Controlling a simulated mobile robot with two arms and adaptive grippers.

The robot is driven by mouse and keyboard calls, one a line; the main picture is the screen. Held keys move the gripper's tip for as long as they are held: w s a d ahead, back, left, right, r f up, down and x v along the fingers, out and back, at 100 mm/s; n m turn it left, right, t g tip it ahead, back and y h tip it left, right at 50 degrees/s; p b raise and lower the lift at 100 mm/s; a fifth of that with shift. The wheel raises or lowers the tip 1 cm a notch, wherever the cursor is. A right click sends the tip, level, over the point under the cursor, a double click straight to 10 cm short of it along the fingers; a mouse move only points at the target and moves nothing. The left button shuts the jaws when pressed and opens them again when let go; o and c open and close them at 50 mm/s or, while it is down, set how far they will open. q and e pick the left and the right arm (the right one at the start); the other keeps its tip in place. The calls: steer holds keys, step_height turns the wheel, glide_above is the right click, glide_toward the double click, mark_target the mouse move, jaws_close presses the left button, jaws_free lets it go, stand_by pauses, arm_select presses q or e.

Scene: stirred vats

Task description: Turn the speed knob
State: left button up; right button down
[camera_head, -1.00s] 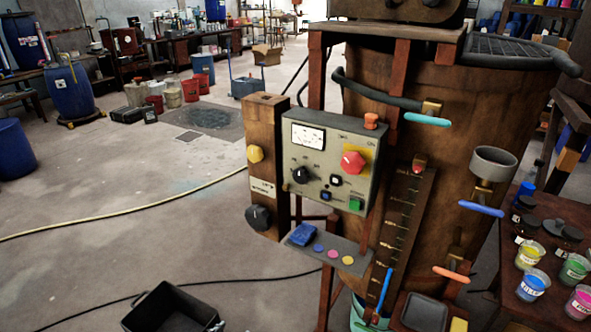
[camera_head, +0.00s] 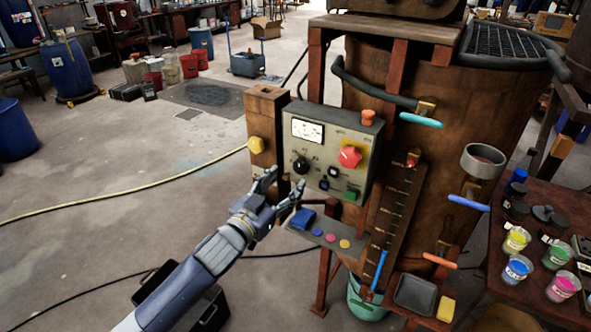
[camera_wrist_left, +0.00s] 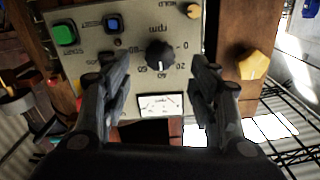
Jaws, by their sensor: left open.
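The speed knob (camera_head: 299,166) is a small black knob on the grey control panel (camera_head: 350,133). In the left wrist view the knob (camera_wrist_left: 159,56) has a pale pointer mark and a number scale around it. My left gripper (camera_head: 287,181) is at the lower left of the panel, just in front of the knob. In the wrist view its open fingers (camera_wrist_left: 162,75) stand on either side of the knob, with visible gaps. Whether they touch the panel cannot be told. My right gripper does not show.
A red button (camera_head: 350,156), green button (camera_head: 351,195) and meter (camera_head: 308,130) share the panel. A yellow knob (camera_head: 255,144) is on the wooden post (camera_head: 266,108) to the left.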

mark_target(299, 169)
arm_select(q)
steer(key=shift+p+x, duration=0.4)
steer(key=shift+x, duration=2.55)
steer(key=c, duration=1.1)
